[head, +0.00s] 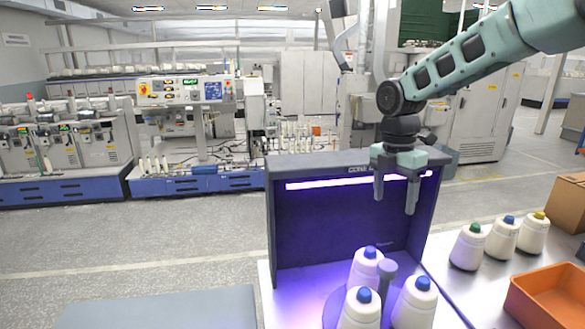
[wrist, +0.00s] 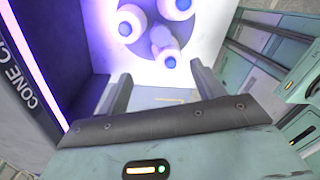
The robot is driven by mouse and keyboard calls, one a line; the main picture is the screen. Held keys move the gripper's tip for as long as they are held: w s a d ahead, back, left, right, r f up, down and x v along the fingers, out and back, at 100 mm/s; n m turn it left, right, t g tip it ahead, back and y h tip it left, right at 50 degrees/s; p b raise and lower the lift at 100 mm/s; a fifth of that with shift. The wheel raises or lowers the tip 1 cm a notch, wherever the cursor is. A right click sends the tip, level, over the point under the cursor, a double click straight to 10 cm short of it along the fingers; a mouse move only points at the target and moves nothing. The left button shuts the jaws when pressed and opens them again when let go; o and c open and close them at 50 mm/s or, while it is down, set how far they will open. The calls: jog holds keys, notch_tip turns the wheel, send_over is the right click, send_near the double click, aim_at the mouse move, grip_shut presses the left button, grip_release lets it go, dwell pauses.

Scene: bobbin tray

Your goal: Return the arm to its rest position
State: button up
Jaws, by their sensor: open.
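My gripper (head: 395,194) hangs from my arm in front of the upper part of the dark inspection booth (head: 290,230), pointing down with its two fingers apart and nothing between them. In the wrist view my gripper (wrist: 160,95) also shows its fingers spread. Below it, three white cones with blue tips stand around a post on a purple-lit round plate: one at the back (head: 364,272), one at the front left (head: 359,312) and one at the right (head: 415,304). The cones also show in the wrist view (wrist: 131,24), clear of the fingers.
Right of the booth, white cones with a green tip (head: 468,248), a blue tip (head: 503,236) and a yellow tip (head: 533,233) stand on the metal table. An orange tray (head: 552,297) lies in front of them, and a cardboard box (head: 570,203) is behind.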

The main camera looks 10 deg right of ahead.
jog(key=s+a+f+m+b, duration=0.2)
jog(key=s+a+f+m, duration=0.1)
jog(key=s+a, duration=0.45)
jog(key=s+a+f+m+b, duration=0.3)
jog(key=s+a, duration=0.3)
jog(key=a, duration=0.2)
jog(key=s+a+f+m+b, duration=0.1)
jog(key=s+a+f+m, duration=0.1)
jog(key=s, duration=0.6)
jog(key=s+a+f+m+t+y+b, duration=0.1)
jog(key=s+f+m, duration=0.3)
jog(key=s+m, duration=0.2)
jog(key=shift+s+a+f+b, duration=0.15)
jog(key=shift+s+a+b, duration=0.25)
jog(key=shift+s, duration=0.6)
